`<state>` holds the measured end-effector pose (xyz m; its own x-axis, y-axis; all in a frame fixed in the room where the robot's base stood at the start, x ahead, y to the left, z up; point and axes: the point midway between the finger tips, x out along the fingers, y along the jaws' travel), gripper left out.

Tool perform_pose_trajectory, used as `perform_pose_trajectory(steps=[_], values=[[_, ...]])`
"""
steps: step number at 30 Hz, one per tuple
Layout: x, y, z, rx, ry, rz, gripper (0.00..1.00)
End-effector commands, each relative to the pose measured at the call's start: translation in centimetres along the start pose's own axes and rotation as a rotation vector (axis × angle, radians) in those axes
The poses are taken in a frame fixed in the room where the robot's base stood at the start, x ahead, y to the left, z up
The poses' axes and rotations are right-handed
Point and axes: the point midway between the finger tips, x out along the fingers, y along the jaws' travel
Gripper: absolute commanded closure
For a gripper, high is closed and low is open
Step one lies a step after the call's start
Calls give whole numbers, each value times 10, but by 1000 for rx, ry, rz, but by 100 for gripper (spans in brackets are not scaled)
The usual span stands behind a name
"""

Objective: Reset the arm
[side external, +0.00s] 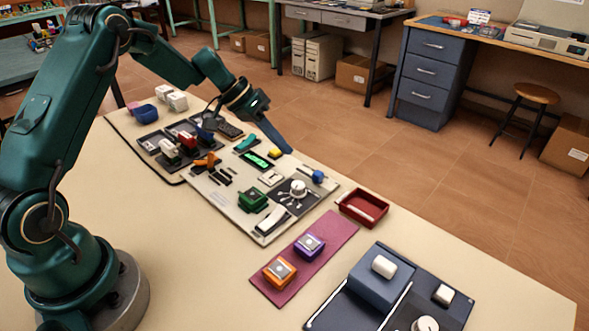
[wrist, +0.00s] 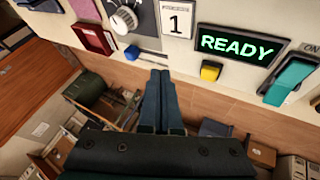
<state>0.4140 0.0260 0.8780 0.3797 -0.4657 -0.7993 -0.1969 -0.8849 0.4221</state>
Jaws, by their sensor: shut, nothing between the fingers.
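My gripper (side external: 289,151) is shut and empty, its long fingers slanting down towards the far edge of the control panel (side external: 232,203). In the wrist view, the closed fingertips (wrist: 160,74) appear by the panel's edge, between a blue knob (wrist: 132,53) and a yellow button (wrist: 211,71). I cannot tell whether they touch the panel. The green-lit display (wrist: 235,45) reads "READY". A card or counter (wrist: 178,18) shows "1". A teal lever (wrist: 290,80) stands beside the display; a round dial (wrist: 125,18) is near the blue knob.
A red tray (side external: 361,208) and a maroon mat (side external: 315,262) with orange (side external: 279,271) and purple (side external: 309,246) blocks lie right of the panel. A dark tray (side external: 170,150) with small objects lies left. A dark blue fixture (side external: 372,288) stands front right. Tan tabletop is bare in front.

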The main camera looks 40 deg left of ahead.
Motion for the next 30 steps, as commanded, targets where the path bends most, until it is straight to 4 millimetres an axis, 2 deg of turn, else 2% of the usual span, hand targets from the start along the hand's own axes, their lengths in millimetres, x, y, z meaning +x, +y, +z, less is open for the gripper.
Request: perform_pose_trajectory(steps=[1, 6, 14, 17, 21, 26, 30], values=[[-12, -1, -1, 0, 5, -5, 100], [-42, -1, 0, 0, 3, -5, 100], [-63, 6, -4, 19, 3, -2, 100], [-74, 25, -16, 81, 26, -13, 100], [-96, 74, -22, 215, 37, -39, 100], [-118, 128, -3, 311, 19, -88, 100], [-134, 162, 26, 350, 5, -143, 100]])
